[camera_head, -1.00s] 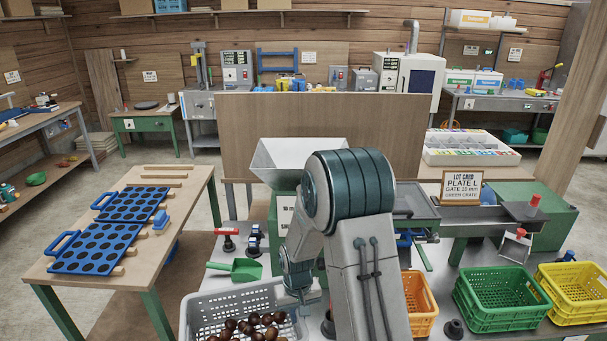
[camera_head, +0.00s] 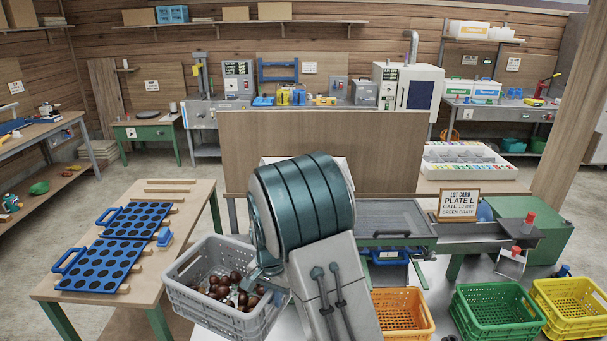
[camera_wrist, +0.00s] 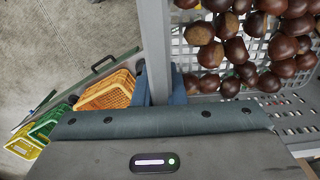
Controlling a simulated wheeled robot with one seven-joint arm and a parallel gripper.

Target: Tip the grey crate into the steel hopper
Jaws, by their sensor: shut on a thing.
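The grey crate (camera_head: 203,309) holds several brown chestnuts (camera_head: 228,290) and hangs in the air left of my arm in the head view. My gripper (camera_head: 266,276) is shut on its right-hand wall. In the wrist view my gripper (camera_wrist: 168,92) clasps the crate's grey rim (camera_wrist: 155,40), with chestnuts (camera_wrist: 235,50) inside on the right. The crate looks turned; I cannot tell whether it tilts. The steel hopper (camera_head: 268,160) is almost wholly hidden behind my arm; only a pale bit of its rim shows.
A wooden table (camera_head: 182,225) with blue perforated plates (camera_head: 95,262) stands left, close to the crate. Orange (camera_head: 402,325), green (camera_head: 497,320) and yellow (camera_head: 572,318) crates stand right. A wooden panel (camera_head: 390,150) rises behind the hopper. A lot card (camera_head: 459,204) stands on the right.

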